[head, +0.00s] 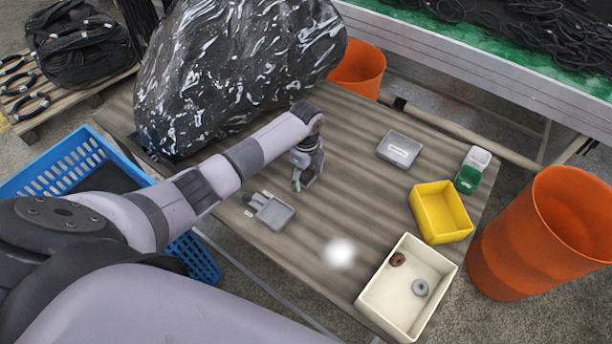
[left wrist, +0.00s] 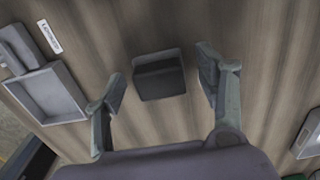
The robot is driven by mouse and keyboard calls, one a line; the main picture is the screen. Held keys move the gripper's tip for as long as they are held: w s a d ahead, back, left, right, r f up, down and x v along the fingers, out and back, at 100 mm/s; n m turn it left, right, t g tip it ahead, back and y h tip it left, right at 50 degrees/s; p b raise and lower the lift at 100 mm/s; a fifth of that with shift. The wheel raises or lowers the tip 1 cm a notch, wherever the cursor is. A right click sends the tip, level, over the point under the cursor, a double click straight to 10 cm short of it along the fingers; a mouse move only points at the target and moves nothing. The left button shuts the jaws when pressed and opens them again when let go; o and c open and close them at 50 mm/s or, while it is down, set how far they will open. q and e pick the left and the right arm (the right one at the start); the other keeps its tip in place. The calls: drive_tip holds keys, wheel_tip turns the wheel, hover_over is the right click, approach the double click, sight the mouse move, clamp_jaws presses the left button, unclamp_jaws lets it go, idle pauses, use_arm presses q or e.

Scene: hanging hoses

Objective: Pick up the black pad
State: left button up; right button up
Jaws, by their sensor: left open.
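The black pad (left wrist: 159,76) shows in the left wrist view as a small dark block on the wooden table, with a lighter top face and a darker front face. It lies in the gap between the fingers of my left gripper (left wrist: 162,72), which is open and empty. I see no contact between fingers and pad. In the head view my left gripper (head: 304,183) points down over the middle of the table. I cannot make out the pad there; the gripper and arm seem to hide it. My right gripper is not in view.
A grey tray (head: 275,214) lies left of the gripper, and also in the left wrist view (left wrist: 50,92). Another grey tray (head: 399,149), a yellow bin (head: 440,212) and a cream bin (head: 377,284) stand right. A bulky black bag (head: 235,70) sits behind my left arm.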

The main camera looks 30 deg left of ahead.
sight(306, 174)
use_arm(q)
drive_tip(key=shift+c, duration=0.2)
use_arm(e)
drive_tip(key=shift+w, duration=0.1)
use_arm(q)
drive_tip(key=c, duration=1.2)
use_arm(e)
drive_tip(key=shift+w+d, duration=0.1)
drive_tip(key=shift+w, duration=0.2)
use_arm(q)
drive_tip(key=shift+r, duration=0.1)
wheel_tip(306, 174, up, 20)
drive_tip(key=shift+f+b, duration=0.1)
drive_tip(key=shift+b, duration=0.85)
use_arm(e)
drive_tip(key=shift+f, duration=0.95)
use_arm(q)
drive_tip(key=o, duration=0.6)
drive_tip(key=c, duration=0.5)
